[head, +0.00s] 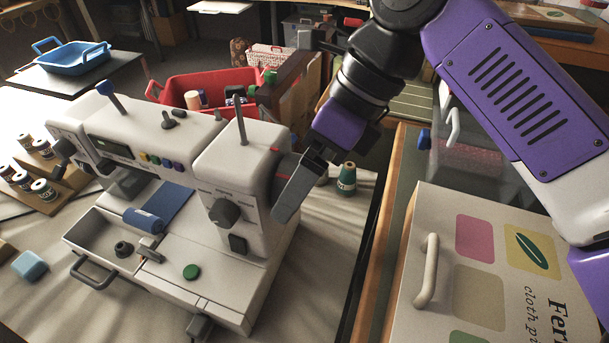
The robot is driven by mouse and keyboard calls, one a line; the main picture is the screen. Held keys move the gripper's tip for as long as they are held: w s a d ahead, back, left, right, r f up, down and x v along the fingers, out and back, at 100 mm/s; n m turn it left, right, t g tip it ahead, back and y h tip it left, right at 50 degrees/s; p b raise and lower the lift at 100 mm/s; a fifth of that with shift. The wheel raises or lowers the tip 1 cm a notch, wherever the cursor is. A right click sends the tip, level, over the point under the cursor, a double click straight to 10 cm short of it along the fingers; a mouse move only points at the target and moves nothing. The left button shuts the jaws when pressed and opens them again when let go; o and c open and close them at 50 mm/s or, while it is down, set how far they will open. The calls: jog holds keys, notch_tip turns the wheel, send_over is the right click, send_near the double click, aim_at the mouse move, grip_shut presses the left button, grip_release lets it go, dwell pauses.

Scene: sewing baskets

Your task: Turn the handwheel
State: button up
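The white sewing machine (215,175) stands on the table at the left of centre in the head view. Its handwheel (279,170) is on the machine's right end and shows only as a grey edge. My gripper (289,203) is at that end, with a long grey finger pointing down and left in front of the wheel. The finger hides most of the wheel. I cannot tell whether it touches the wheel, and the other finger is not clearly visible.
A green thread spool (346,178) stands just right of my gripper. A white box with a handle (428,270) fills the lower right. A red basket (207,89) is behind the machine, and a spool rack (62,180) is at its left. Bare tabletop (318,250) lies right of the machine.

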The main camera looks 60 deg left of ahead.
jog(key=shift+c, duration=0.3)
jog(key=c, duration=1.3)
jog(key=p, duration=0.3)
jog(key=shift+r+t, duration=0.3)
